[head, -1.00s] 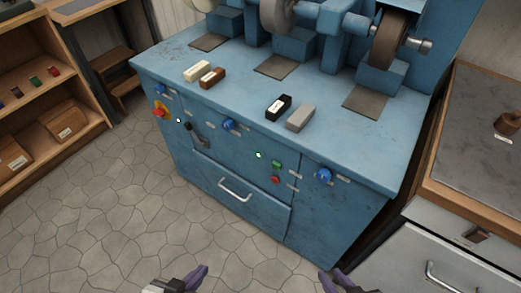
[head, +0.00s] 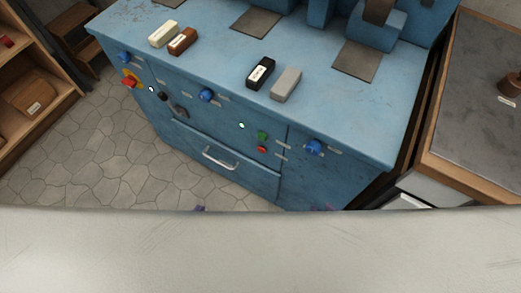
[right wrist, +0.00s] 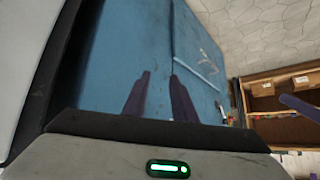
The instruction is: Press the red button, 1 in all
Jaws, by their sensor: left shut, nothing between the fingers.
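A small red button (head: 262,149) sits on the front of the blue grinder cabinet, just below a green button (head: 263,135).
Blue knobs (head: 206,95), a black lever (head: 180,111) and a drawer handle (head: 220,158) are on the cabinet front. Several blocks lie on its top, including a grey one (head: 286,84). A wooden-edged bench (head: 470,130) stands right, shelves (head: 30,85) left.

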